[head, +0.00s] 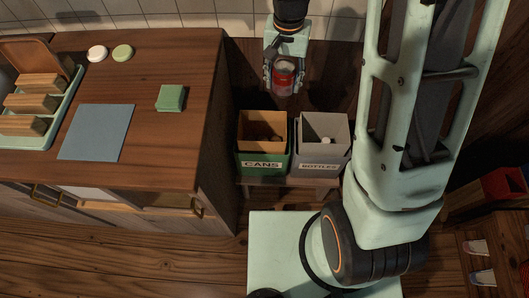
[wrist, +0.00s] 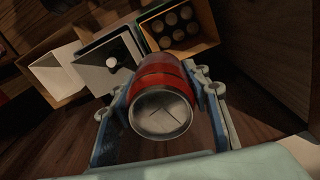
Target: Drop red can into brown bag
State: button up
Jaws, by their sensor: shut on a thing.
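My gripper (head: 284,88) is shut on a red can (head: 283,77) and holds it behind the bins. In the wrist view the red can (wrist: 163,78) lies between the fingers, its silver end toward the camera. A green bin marked CANS (head: 262,165) has a brown inside. A grey bin marked BOTTLES (head: 320,166) stands to its right. In the wrist view a tan open container (wrist: 52,78) stands left of the grey bin (wrist: 84,52); I cannot tell for sure whether it is the brown bag.
A wooden counter (head: 160,60) at the left bears a blue-grey mat (head: 97,132), a green block (head: 171,97) and a tray (head: 50,120) with wooden blocks. In the wrist view, a tan-rimmed bin (wrist: 205,43) holds several round things. A red box (head: 503,184) is at the right.

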jog(key=a+f+m+b, duration=0.1)
jog(key=a+f+b, duration=0.3)
jog(key=f+b, duration=1)
notch_tip(320, 180, down, 3)
jog(key=shift+s+r, duration=0.1)
jog(key=shift+s, duration=0.2)
jog(key=o, duration=0.9)
notch_tip(320, 180, up, 12)
